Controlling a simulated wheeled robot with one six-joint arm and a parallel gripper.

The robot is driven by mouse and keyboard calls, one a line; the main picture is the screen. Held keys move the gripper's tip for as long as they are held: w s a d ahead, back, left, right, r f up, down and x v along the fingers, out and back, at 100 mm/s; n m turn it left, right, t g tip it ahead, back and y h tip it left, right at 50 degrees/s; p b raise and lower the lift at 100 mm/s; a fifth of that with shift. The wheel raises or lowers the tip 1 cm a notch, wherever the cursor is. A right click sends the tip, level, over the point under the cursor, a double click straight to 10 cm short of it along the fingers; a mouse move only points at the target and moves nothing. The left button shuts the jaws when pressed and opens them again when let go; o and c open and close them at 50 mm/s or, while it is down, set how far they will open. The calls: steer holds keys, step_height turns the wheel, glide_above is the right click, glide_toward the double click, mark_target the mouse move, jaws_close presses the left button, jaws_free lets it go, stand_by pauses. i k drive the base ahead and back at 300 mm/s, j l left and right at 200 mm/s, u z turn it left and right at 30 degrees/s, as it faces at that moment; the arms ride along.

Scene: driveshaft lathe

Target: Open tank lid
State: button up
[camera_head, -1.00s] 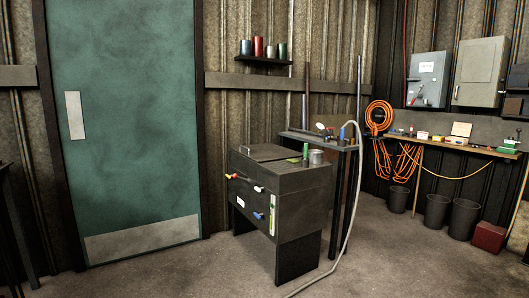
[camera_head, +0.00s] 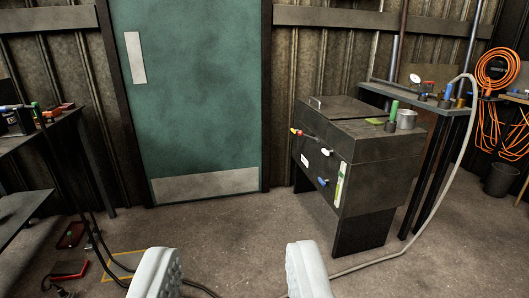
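A dark tank (camera_head: 378,156) stands on legs to the right of the green door. Its lid (camera_head: 339,107) lies flat and closed on the left part of the top, with a small handle near its back left edge. Knobs and valves with coloured ends and a level gauge (camera_head: 341,186) are on its front. My gripper (camera_head: 229,272) shows at the bottom as two pale ribbed fingers, wide apart and with nothing between them. It is well short of the tank, in front and to its left.
A metal can (camera_head: 406,119) and a green object (camera_head: 391,126) sit on the tank's right top. A grey hose (camera_head: 448,170) runs down to the floor. A side bench (camera_head: 45,133) with loose items stands left. Cables and a red box (camera_head: 67,270) lie on the left floor.

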mark_target(343, 107)
steer(key=i+l, duration=0.35)
steer(key=i, duration=0.15)
steer(key=i+l, duration=0.3)
steer(key=i, duration=0.2)
steer(key=i+l, duration=0.35)
steer(key=i, duration=0.2)
steer(key=i+l, duration=0.35)
steer(key=i, duration=0.15)
steer(key=i+l, duration=0.3)
steer(key=i, duration=0.2)
steer(key=i+l, duration=0.35)
steer(key=i, duration=0.15)
steer(key=z, duration=0.05)
